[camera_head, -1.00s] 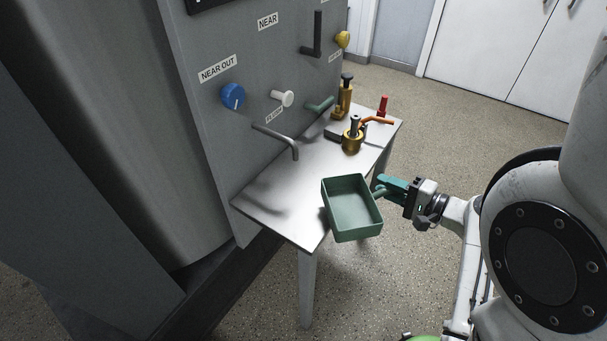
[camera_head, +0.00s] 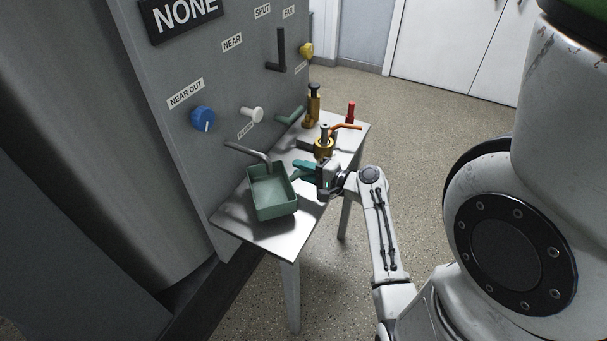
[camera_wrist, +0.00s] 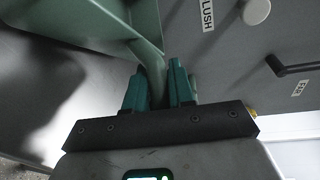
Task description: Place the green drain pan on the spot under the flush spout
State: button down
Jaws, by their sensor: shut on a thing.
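The green drain pan (camera_head: 272,196) is over the near part of the metal table in the head view, its open side up. The grey flush spout (camera_head: 247,152) reaches out from the panel, and its bent end is at the pan's far rim. My gripper (camera_head: 298,170) is at the pan's right side, shut on the pan's handle. In the wrist view, the teal fingers (camera_wrist: 160,88) pinch the green handle (camera_wrist: 153,70), and part of the pan (camera_wrist: 85,22) shows at upper left. I cannot tell whether the pan touches the table; the spot under it is hidden.
The table (camera_head: 235,222) also bears a brass fitting (camera_head: 323,148) with an orange lever, a taller brass piece (camera_head: 313,105) and a red piece (camera_head: 350,112). The panel carries a blue knob (camera_head: 203,118), a white knob (camera_head: 252,114) and a green handle (camera_head: 291,115).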

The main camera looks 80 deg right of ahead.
jog(key=shift+s+f, duration=0.1)
jog(key=shift+f, duration=1.05)
jog(key=c, duration=1)
grip_release()
jog(key=shift+f, duration=0.15)
jog(key=shift+o, duration=0.2)
jog(key=shift+r, duration=0.25)
jog(key=b+v, duration=0.1)
jog(key=v, duration=1.1)
jog(key=shift+b, duration=0.3)
jog(key=shift+f, duration=0.1)
